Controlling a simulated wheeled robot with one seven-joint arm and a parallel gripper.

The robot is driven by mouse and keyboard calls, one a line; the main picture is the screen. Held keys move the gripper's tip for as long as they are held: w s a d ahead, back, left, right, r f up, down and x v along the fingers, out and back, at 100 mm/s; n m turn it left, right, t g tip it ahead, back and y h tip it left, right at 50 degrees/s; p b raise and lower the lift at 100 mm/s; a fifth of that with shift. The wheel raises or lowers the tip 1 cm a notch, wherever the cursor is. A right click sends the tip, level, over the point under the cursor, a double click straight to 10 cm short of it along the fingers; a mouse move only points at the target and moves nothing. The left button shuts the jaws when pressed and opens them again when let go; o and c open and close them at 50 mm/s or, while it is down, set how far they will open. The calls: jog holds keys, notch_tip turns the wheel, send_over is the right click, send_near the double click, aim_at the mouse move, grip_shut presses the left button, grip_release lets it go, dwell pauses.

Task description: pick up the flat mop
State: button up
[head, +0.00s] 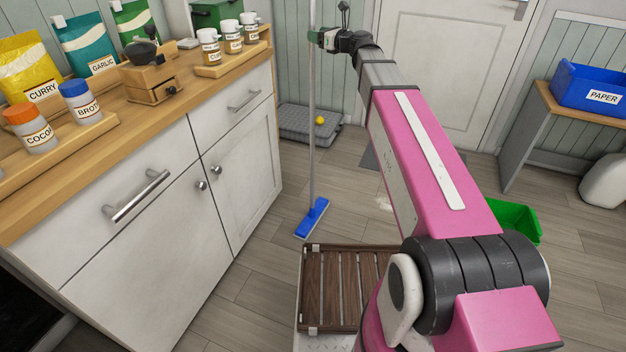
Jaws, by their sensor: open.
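The flat mop stands upright on the floor in the head view, with a long thin grey pole (312,130) and a flat blue head (312,218) at its foot, just right of the white cabinet. The pole's top runs out of the picture. My gripper (318,36) is at the end of my pink and grey arm, at the height of the upper pole. Its fingers point left and are at the pole in the picture. They are open. They are small here, and I cannot tell whether the pole is between them or touches them.
The white cabinet (130,230) with jars and bags on its wooden top stands close on the left. A grey crate (300,125) with a yellow ball lies behind the mop. A slatted wooden rack (345,290) lies in front. A green bin (515,218) is at the right.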

jog(key=x, duration=0.5)
jog(key=shift+w, duration=0.15)
jog(key=c, duration=1)
jog(key=shift+r, duration=0.1)
